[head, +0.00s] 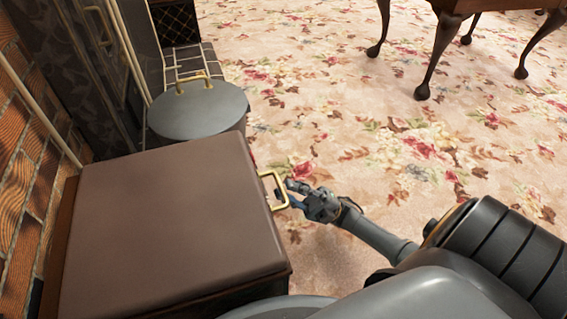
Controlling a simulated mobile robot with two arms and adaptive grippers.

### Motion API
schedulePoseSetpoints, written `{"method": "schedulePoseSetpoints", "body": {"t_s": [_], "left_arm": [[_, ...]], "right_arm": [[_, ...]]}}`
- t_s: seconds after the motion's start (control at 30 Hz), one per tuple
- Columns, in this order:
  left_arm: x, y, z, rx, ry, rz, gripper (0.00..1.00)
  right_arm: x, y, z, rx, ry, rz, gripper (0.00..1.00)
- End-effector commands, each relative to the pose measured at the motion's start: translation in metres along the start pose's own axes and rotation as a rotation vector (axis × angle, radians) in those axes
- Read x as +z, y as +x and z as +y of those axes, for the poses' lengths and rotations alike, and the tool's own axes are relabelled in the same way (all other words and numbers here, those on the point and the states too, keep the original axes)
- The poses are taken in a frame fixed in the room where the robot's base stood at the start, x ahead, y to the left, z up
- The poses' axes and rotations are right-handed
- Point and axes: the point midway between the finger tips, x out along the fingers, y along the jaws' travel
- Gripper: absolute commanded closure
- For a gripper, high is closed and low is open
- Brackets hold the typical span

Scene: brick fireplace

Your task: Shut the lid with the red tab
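A large box with a flat brown top (165,235) fills the lower left of the head view. Its top looks level and no opening shows. A gold loop handle (276,176) sticks out from its right side. My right gripper (289,193) is at this handle, its fingertips beside or over the outer bar. Whether the fingers close on the bar is too small to tell. My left gripper is not in view.
A grey round-lidded container (198,108) with a gold handle stands just behind the box. A brick wall (28,180) and dark fireplace panels are at the left. A dark wooden table (450,8) stands at the upper right. The flowered carpet (400,130) between is clear.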

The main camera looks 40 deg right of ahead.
Motion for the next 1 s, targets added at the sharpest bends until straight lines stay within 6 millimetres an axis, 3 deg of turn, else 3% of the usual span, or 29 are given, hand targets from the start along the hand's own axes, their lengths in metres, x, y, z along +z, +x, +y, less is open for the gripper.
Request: {"method": "schedulePoseSetpoints", "body": {"t_s": [0.13, 0.33, 1.0], "left_arm": [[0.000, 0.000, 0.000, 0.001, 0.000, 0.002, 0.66], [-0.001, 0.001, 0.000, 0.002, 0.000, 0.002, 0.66], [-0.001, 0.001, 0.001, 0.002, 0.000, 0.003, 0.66]], "right_arm": [[0.001, -0.025, 0.001, -0.002, -0.002, -0.003, 0.81], [0.001, -0.044, 0.001, -0.001, -0.003, -0.003, 0.81], [0.000, -0.048, 0.001, -0.001, -0.003, -0.002, 0.81]]}}
